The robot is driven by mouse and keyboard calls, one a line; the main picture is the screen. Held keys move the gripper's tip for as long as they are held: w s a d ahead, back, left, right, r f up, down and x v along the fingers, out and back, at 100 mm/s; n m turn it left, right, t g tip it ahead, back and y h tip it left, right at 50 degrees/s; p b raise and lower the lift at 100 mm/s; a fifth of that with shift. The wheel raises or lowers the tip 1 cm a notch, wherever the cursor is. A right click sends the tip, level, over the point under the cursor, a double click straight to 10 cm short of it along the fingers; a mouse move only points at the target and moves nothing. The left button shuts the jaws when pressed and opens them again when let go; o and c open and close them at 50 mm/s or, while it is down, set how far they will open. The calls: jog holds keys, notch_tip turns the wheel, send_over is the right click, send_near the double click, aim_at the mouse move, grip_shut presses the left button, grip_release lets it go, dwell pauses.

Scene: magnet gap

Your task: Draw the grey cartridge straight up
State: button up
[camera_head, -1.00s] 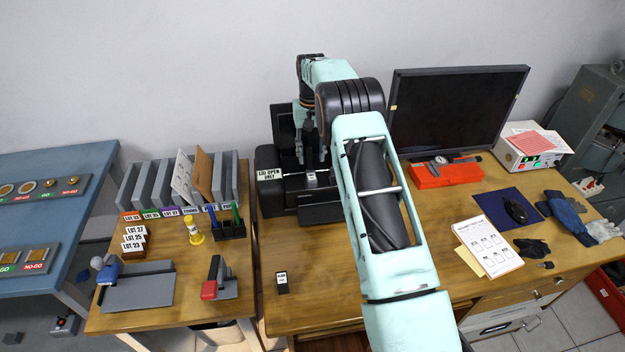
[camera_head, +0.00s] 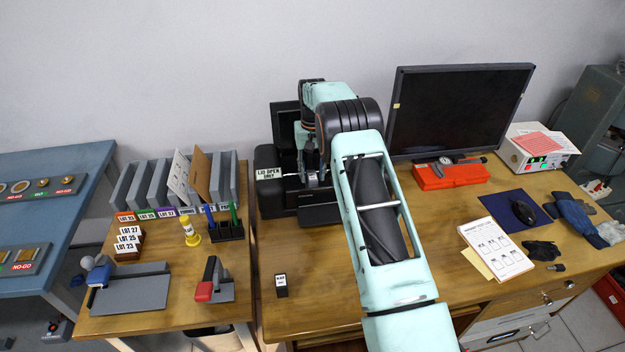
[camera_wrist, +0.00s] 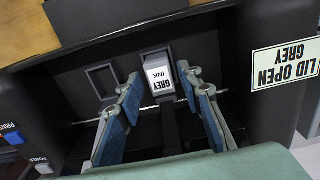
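The grey cartridge (camera_wrist: 158,72), with a white label reading GREY INK, sits in a slot of the black printer (camera_wrist: 225,60), whose lid is open. An empty-looking slot (camera_wrist: 103,80) is beside it in the wrist view. My gripper (camera_wrist: 160,88) is open, with its blue-padded fingers apart and their tips near either side of the cartridge. I cannot tell whether they touch it. In the head view my gripper (camera_head: 312,172) is low over the printer (camera_head: 319,214), and the arm hides part of the cartridge.
A small black cartridge (camera_head: 281,286) with a white label stands on the wooden desk in front of the printer. A monitor (camera_head: 458,110) and a red case (camera_head: 450,176) are to the right. The raised lid (camera_head: 285,125) is behind my gripper. The desk front is mostly clear.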

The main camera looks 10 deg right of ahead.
aim_at(312, 176)
jog(key=c, duration=0.7)
notch_tip(312, 176, up, 7)
jog(key=p, duration=0.3)
jog(key=shift+r+p, duration=0.15)
jog(key=shift+p, duration=0.25)
